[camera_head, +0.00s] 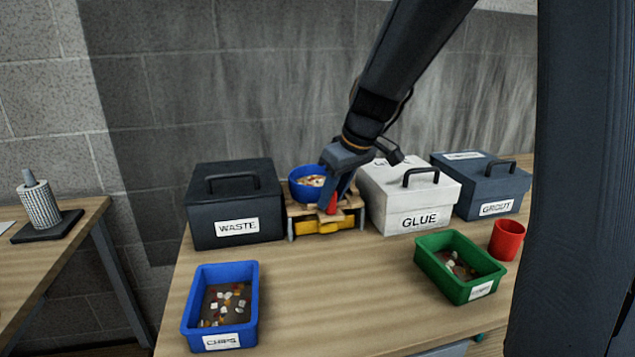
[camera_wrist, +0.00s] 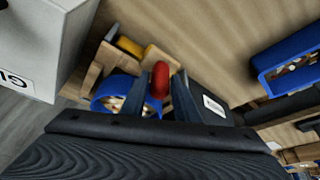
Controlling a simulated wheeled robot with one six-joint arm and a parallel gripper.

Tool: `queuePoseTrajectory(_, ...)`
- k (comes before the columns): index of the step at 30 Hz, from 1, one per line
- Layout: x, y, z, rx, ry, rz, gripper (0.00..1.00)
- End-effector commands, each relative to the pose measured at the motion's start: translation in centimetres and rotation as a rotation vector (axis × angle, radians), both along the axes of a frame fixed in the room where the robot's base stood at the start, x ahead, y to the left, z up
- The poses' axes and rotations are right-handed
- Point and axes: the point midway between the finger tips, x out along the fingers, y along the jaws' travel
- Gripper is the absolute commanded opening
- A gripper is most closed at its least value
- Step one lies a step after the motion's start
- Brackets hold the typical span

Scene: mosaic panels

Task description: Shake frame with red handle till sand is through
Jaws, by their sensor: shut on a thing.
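The wooden frame (camera_head: 300,212) stands between the black WASTE box and the white GLUE box, above a yellow drawer or tray (camera_head: 318,226). Its red handle (camera_head: 333,203) sticks out at the front. A blue round sieve or bowl (camera_head: 303,190) sits on the frame with pale and orange bits in it. My gripper (camera_head: 330,200) is shut on the red handle, coming down from above. In the wrist view the red handle (camera_wrist: 160,78) sits between my fingers, with the blue bowl (camera_wrist: 108,90) beside it. I cannot make out sand in either view.
The WASTE box (camera_head: 236,205) is close on the left, the GLUE box (camera_head: 408,198) close on the right. A GROUT box (camera_head: 482,188) and a red cup (camera_head: 507,240) stand farther right. A blue CHIPS tray (camera_head: 190,318) and green tray (camera_head: 440,278) lie in front. The bench middle is clear.

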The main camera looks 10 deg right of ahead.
Motion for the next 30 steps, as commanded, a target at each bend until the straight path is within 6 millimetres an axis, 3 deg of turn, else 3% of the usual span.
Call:
queuePoseTrajectory(11,-0.2,0.0,0.0,0.001,0.000,0.000,0.15)
queuePoseTrajectory(21,2.6,0.0,0.0,0.000,0.000,0.001,0.15)
queuePoseTrajectory(30,2.7,0.0,0.0,0.001,0.000,0.000,0.15)
